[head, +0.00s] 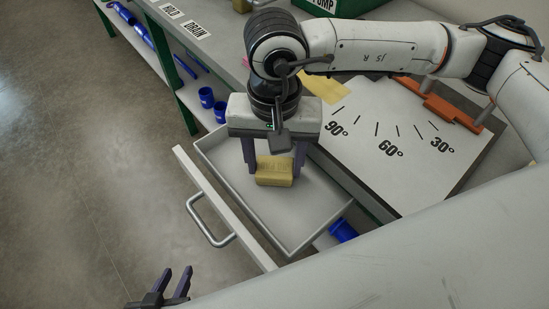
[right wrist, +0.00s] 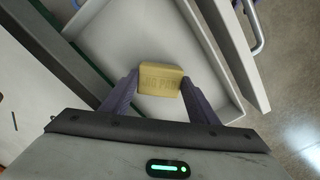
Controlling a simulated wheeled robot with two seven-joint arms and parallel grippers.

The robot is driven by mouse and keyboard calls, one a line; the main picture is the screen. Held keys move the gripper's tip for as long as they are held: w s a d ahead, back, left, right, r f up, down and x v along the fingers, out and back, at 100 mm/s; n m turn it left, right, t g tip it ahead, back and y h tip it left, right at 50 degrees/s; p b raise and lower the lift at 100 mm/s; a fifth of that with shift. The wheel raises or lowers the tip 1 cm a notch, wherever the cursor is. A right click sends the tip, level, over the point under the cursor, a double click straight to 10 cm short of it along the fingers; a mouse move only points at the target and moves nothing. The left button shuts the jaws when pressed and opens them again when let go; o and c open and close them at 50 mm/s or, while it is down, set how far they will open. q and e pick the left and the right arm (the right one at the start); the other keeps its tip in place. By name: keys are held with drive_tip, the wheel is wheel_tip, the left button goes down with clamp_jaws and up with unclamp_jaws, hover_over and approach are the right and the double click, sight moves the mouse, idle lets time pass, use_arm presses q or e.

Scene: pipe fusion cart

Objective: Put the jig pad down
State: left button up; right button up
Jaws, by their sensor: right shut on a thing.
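The jig pad is a yellow block (head: 274,176), seen over the open drawer's grey tray (head: 315,213) in the head view. My right gripper (head: 273,168) points down and is shut on it, one dark finger at each end. In the right wrist view the pad (right wrist: 160,80) sits between the fingertips with lettering on its face, over the bare tray floor (right wrist: 125,45). I cannot tell whether the pad touches the floor. My left gripper (head: 173,287) is at the bottom left of the head view, empty, fingers apart, well away from the drawer.
The drawer front with its metal handle (head: 208,222) juts out over open floor (head: 90,170). An angle-marked board (head: 400,140) lies on the cart top to the right, with a yellow sheet (head: 325,87) by it. Blue fittings (head: 207,98) stand on a lower shelf.

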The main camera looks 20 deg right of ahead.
sight(275, 168)
drive_tip(key=shift+f, duration=0.25)
drive_tip(key=o, duration=0.7)
drive_tip(key=shift+r, duration=0.1)
drive_tip(key=shift+c, duration=0.2)
drive_tip(key=shift+r, duration=0.35)
wheel_tip(275, 168, up, 12)
drive_tip(key=shift+f, duration=0.15)
